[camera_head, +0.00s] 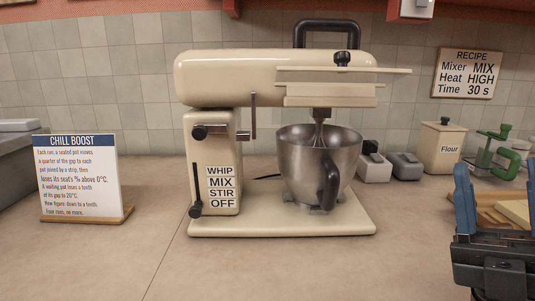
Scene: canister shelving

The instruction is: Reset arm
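My gripper (498,205) is at the lower right of the head view, low over the counter. Its two blue fingers stand upright and are spread apart, with no object seen between them. The right finger is partly cut off by the picture's edge. Behind the gap between the fingers lies a wooden board with a pale piece on it (515,212), partly hidden by my gripper.
A cream stand mixer (215,150) with a steel bowl (305,165) stands mid-counter. A "CHILL BOOST" sign (82,178) stands left. A Flour canister (443,147), small grey items (405,165) and a green clamp-like device (495,145) stand right. The front counter (270,270) is clear.

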